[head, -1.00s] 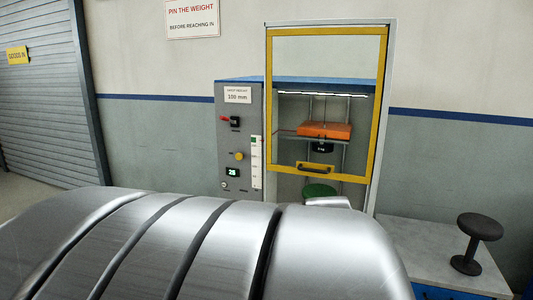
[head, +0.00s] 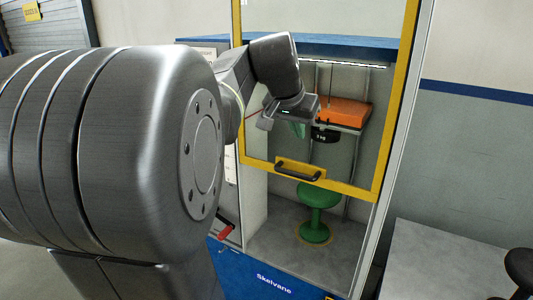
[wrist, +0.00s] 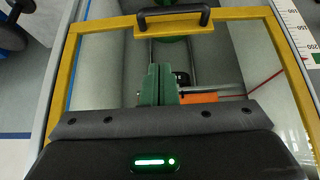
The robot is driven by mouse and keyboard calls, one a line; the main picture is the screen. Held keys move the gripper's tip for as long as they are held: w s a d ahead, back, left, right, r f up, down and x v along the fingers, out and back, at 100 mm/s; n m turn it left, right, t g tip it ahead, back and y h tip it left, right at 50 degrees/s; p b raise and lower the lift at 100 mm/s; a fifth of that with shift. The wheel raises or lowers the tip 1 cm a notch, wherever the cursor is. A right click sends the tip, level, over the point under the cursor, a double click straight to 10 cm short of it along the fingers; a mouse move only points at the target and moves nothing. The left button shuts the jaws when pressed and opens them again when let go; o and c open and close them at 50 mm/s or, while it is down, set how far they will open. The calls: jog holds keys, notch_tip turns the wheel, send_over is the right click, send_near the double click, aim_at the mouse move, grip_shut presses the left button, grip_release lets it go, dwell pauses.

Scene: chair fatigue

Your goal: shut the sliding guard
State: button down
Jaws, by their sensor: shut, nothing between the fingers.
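The sliding guard (head: 350,187) is a clear pane in a yellow frame, with its bottom bar raised and an open gap below it. A black handle (head: 298,170) is on the bottom bar. My gripper (head: 297,131) is shut and empty, in front of the pane and above the handle. In the wrist view, its green fingers (wrist: 158,86) point toward the handle (wrist: 173,14), apart from it, and the yellow frame (wrist: 240,14) spans the top. Whether the fingers touch the pane, I cannot tell.
Inside the machine are a green stool (head: 316,212) and an orange weight (head: 344,112) above it. A red lever (head: 226,231) sticks out at lower left. A grey bench (head: 430,255) with a dark stool (head: 520,268) stands at right. My arm hides much of the control panel.

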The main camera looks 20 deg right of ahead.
send_over(302, 176)
jog(key=f, duration=0.8)
jog(key=shift+w+d+f+p, duration=0.15)
jog(key=shift+d+f+p, duration=0.05)
jog(key=shift+d+p, duration=0.1)
jog(key=shift+a+f, duration=0.15)
jog(key=shift+f, duration=0.5)
jog(key=shift+a+f, duration=0.15)
jog(key=shift+f, duration=0.45)
jog(key=shift+s+a+f, duration=0.1)
jog(key=shift+s+f, duration=0.2)
jog(key=shift+f, duration=0.3)
